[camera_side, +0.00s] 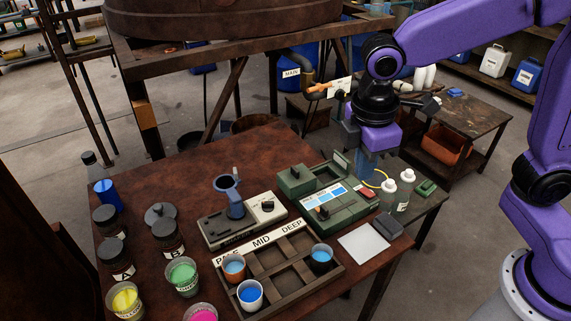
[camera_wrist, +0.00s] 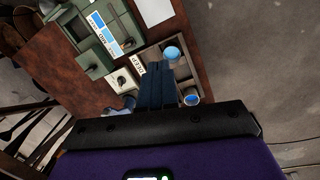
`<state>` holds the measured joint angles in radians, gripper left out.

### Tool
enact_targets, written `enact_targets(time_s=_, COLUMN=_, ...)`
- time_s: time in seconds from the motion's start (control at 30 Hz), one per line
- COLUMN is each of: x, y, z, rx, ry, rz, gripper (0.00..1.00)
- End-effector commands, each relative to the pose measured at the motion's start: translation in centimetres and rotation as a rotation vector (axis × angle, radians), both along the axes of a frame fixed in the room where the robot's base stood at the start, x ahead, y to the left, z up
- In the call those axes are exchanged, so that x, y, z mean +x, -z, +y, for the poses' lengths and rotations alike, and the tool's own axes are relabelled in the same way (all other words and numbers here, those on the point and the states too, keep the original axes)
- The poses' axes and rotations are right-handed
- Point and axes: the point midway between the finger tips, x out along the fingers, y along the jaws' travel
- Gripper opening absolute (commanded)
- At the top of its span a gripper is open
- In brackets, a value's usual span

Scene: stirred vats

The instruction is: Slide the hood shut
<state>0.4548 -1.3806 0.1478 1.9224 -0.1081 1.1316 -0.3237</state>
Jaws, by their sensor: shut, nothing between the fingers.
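The green instrument (camera_side: 335,205) stands on the brown table, with a blue-swatch card, a red button and a dark knob on its front. A green block with a small knob, which looks like the hood (camera_side: 294,180), sits at its left end; it also shows in the wrist view (camera_wrist: 92,66). A small flap stands up at the back. My gripper (camera_side: 373,168) is above and behind the instrument's right end, apart from the hood. Its blue fingers (camera_wrist: 158,75) are together and empty in the wrist view. Whether the hood is touching a stop cannot be told.
A grey stirrer unit (camera_side: 242,220) stands left of the instrument. A wooden tray (camera_side: 275,282) with cups, labelled PALE, MID, DEEP, lies in front. White-capped bottles (camera_side: 388,187) stand to the right. A white tile (camera_side: 363,247) lies near the table edge. Jars and paint cups crowd the left.

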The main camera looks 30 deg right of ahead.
Motion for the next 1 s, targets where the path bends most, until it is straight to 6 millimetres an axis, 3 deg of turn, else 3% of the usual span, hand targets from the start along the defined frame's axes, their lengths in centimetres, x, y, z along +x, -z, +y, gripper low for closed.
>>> enact_targets(time_s=0.1, x=4.1, y=0.2, z=2.7, rx=-0.041, ry=-0.043, rz=0.004, gripper=0.00)
enact_targets(time_s=0.3, x=10.4, y=1.1, z=6.1, rx=-0.106, ry=-0.110, rz=0.016, gripper=0.00)
enact_targets(time_s=0.6, x=18.5, y=3.8, z=9.2, rx=-0.202, ry=-0.198, rz=0.055, gripper=0.00)
enact_targets(time_s=0.8, x=22.1, y=5.8, z=9.7, rx=-0.254, ry=-0.238, rz=0.088, gripper=0.00)
enact_targets(time_s=1.0, x=23.5, y=6.9, z=9.6, rx=-0.278, ry=-0.256, rz=0.107, gripper=0.00)
